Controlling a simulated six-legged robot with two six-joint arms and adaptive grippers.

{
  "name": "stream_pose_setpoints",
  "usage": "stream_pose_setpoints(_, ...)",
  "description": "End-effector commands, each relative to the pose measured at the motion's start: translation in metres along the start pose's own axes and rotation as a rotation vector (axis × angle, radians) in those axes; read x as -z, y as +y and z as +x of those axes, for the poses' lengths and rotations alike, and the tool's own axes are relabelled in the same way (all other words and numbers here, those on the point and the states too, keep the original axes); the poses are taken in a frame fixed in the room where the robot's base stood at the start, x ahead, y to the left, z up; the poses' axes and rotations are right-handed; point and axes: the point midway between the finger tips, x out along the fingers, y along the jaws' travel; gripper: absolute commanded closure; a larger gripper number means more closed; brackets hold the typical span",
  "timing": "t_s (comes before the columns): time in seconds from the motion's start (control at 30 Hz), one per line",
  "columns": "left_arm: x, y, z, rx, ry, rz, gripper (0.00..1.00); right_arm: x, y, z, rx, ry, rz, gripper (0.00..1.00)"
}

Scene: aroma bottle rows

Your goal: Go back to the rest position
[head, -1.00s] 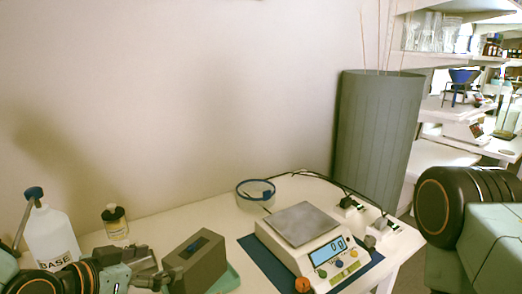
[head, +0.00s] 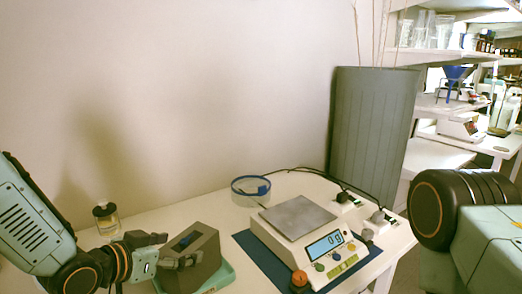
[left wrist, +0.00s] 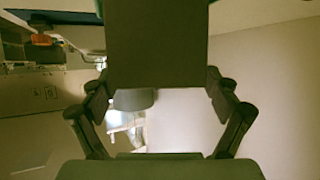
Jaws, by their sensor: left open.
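My left gripper (head: 168,251) is open, at the left end of a dark grey-brown box (head: 205,262) with a blue piece in its top. Its fingers overlap the box's left side in the head view; I cannot tell whether they touch it. In the left wrist view, the two open fingers (left wrist: 160,108) spread at either side, and a dark block between them fills the top middle. I cannot tell what that block is. My left arm rises at the left edge of the head view. My right arm's thick link shows at the right edge; its gripper is out of view.
A scale (head: 315,240) reading 0 g sits on a blue mat (head: 262,258). A blue-rimmed dish (head: 250,192) stands behind. A small dark-capped bottle (head: 107,220) stands at back left. A green tray (head: 226,276) lies under the box. A tall grey bin (head: 370,135) stands beyond the table.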

Motion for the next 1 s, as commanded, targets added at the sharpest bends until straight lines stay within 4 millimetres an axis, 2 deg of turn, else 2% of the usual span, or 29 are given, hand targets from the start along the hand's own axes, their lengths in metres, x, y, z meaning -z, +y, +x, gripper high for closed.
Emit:
stream_pose_setpoints(0.53,0.0,0.0,0.003,0.0,0.0,-0.002,0.12,0.0,0.0,0.001,0.0,0.0,0.0,0.6)
stream_pose_setpoints(1.0,0.002,0.0,-0.038,0.0,0.002,-0.006,0.12,0.0,0.0,-0.014,0.0,0.0,0.0,0.6)
